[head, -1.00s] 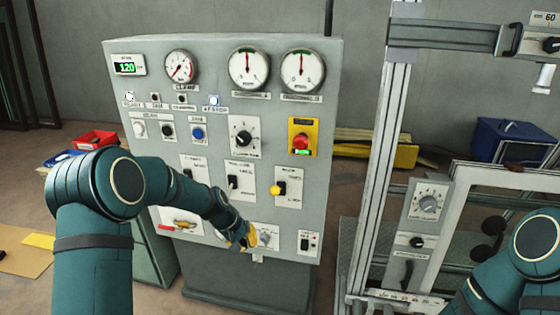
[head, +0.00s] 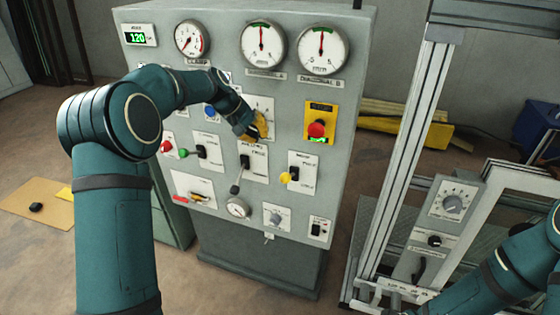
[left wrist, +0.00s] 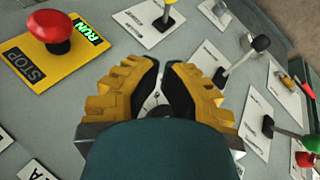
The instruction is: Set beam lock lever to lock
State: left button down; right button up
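The control panel (head: 225,70) carries several levers on white plates; their labels are too small to read surely, so I cannot tell which is the beam lock lever. A dark-knobbed lever (head: 235,188) on the middle plate points down; it also shows in the left wrist view (left wrist: 260,43). To its right is a yellow-knobbed lever (head: 286,177); to its left are green (head: 184,153) and red (head: 166,146) knobs. My left gripper (head: 262,126) is in front of the rotary dial plate above the middle lever. Its yellow fingers (left wrist: 164,66) are partly apart; the dial's knob is largely hidden between them.
A red stop button (head: 317,129) on a yellow plate is just right of my left gripper. Gauges (head: 264,45) line the panel's top. An aluminium frame (head: 400,170) stands at the right, with my right arm in front of it. Yellow boards (head: 410,150) lie behind.

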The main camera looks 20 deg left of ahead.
aim_at(289, 177)
pick_arm(q)
jog(key=s+d+x, duration=0.1)
jog(key=s+x, duration=0.1)
jog(key=x, duration=1.1)
jog(key=shift+s+f, duration=0.2)
jog(key=shift+s, duration=0.1)
